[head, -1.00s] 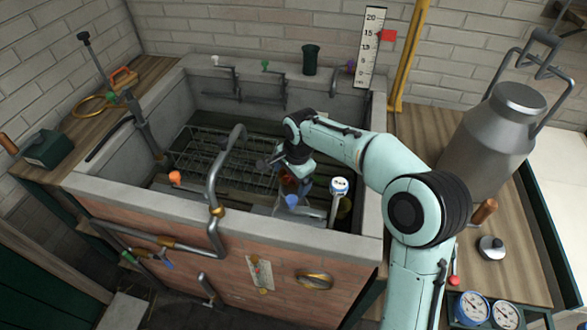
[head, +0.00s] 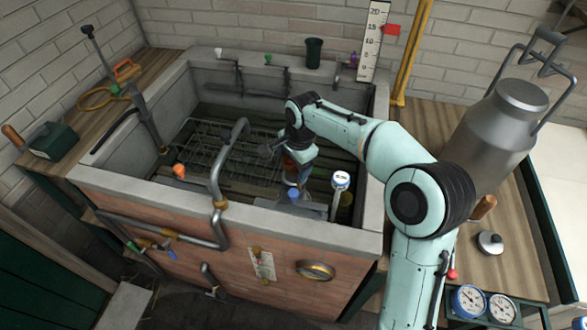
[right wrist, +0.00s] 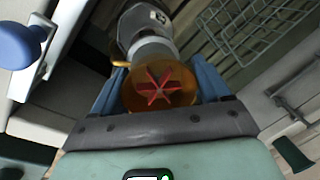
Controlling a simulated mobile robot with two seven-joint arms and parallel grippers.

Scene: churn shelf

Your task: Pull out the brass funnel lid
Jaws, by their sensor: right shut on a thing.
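A brass-coloured round piece with a red star-shaped top (right wrist: 160,88), which looks like the brass funnel lid, sits between my right gripper's blue fingers in the right wrist view. My right gripper (right wrist: 160,84) is shut on it. A grey cylindrical part (right wrist: 155,50) lies directly beyond it; I cannot tell whether the lid still touches this part. In the head view my right gripper (head: 298,174) reaches down inside the basin near its front wall, and its own links largely hide the lid. My left gripper is not in view.
The basin (head: 130,190) has a raised stone rim and a wire rack (head: 225,165) inside. A bent pipe (head: 216,180) rises left of my gripper. A blue knob (head: 293,195) and a white-topped gauge (head: 341,180) stand close by. A metal can (head: 495,125) stands at right.

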